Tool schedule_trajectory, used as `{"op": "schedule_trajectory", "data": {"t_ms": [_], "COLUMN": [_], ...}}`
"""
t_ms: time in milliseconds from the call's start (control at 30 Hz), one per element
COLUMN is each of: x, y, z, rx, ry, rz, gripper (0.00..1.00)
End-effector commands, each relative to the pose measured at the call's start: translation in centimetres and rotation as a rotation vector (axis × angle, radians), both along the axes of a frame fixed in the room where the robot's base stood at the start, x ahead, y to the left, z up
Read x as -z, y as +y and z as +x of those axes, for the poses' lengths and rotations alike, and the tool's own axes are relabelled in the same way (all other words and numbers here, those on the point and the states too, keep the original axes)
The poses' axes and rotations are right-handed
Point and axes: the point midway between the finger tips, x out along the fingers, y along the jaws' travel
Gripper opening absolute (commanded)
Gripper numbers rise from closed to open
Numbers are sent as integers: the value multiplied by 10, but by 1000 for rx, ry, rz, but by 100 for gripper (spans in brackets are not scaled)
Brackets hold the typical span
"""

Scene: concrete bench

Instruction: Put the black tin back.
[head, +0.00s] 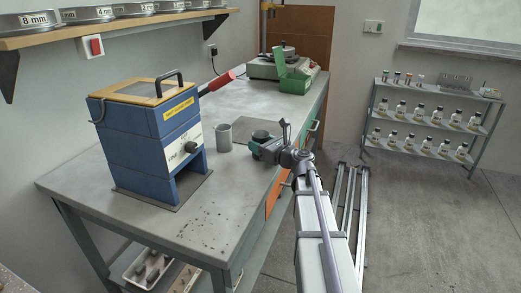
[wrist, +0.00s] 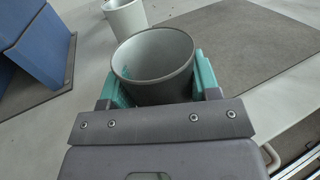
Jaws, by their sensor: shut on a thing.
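In the wrist view, a dark grey tin (wrist: 152,93), open at the top with a paler grey inside, sits between the teal fingers of my gripper (wrist: 158,84). The gripper is shut on it, and the tin looks upright. Its base is hidden, so I cannot tell whether it touches the bench. In the head view, my gripper (head: 257,149) is over the right part of the bench, by a dark mat. A light grey cup (head: 223,138) stands left of the gripper and also shows in the wrist view (wrist: 125,18).
A green box (head: 296,79) and a pale device (head: 265,68) stand at the back. A wall shelf (head: 130,20) holds sieves. Bottles fill a rack (head: 425,118) at the right.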

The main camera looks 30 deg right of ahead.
Motion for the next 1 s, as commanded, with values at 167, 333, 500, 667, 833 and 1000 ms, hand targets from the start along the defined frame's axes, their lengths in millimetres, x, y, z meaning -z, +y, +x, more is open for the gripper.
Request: {"op": "schedule_trajectory", "data": {"t_ms": [167,333,500,667,833,1000], "x": [3,2,2,1,-2,-1], "y": [0,0,0,0,-4,-18], "z": [0,0,0,0,-12,-54], "rx": [0,0,0,0,1,4], "ry": [0,0,0,0,0,0], "rz": [0,0,0,0,0,0], "gripper": [26,70,82,82,82,82]}}
